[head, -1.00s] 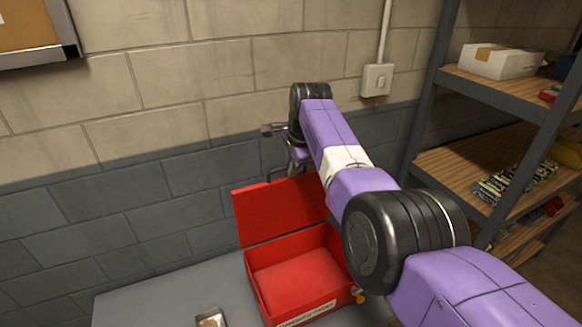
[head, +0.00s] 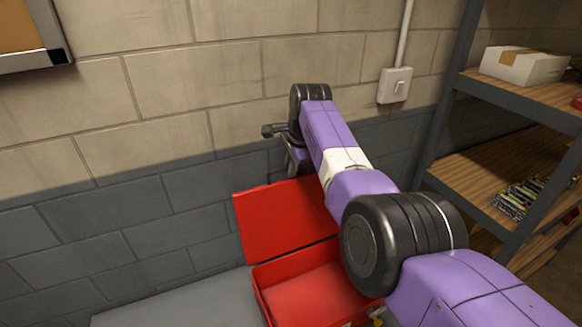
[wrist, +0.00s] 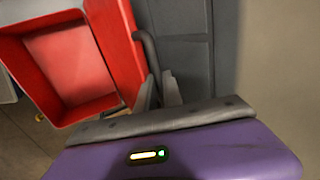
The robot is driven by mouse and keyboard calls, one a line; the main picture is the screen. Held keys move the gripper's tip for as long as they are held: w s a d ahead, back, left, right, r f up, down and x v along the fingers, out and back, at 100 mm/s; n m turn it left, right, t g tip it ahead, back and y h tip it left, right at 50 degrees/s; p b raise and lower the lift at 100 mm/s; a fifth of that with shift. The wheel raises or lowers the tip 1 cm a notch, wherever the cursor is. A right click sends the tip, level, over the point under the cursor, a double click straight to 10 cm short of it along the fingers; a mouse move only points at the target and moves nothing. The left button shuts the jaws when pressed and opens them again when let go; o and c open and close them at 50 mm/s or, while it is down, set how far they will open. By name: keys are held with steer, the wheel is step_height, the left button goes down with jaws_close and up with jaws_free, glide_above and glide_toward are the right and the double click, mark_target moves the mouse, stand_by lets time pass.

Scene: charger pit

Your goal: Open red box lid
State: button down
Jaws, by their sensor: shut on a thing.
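The red box (head: 262,290) sits on a grey surface at the bottom of the head view, cut off by the frame edge. Its red lid (head: 285,222) stands raised at the back, and the box interior is exposed and looks empty. My gripper (wrist: 160,92) is at the lid's outer side in the wrist view, shut on the dark lid handle (wrist: 149,45). The open box (wrist: 70,65) and the lid (wrist: 117,45) also show there. In the head view my arm covers the right part of the lid and box, and the fingertips are mostly hidden.
A block wall (head: 130,205) stands close behind the box, with a light switch (head: 395,85) on it. A shelf unit (head: 455,110) at the right holds a white carton (head: 523,66) and several small items. The grey surface (head: 190,305) left of the box is clear where visible.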

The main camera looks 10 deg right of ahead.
steer(key=shift+s+f, duration=0.2)
steer(key=shift+f, duration=0.2)
steer(key=c, duration=1.5)
jaws_free()
steer(key=shift+s, duration=0.1)
steer(key=shift+w+b+v, duration=0.15)
steer(key=shift+w+v, duration=0.05)
steer(key=shift+v, duration=1.95)
steer(key=shift+w+b+v, duration=0.15)
steer(key=shift+w+v, duration=0.1)
steer(key=shift+v, duration=1.85)
steer(key=shift+r, duration=0.2)
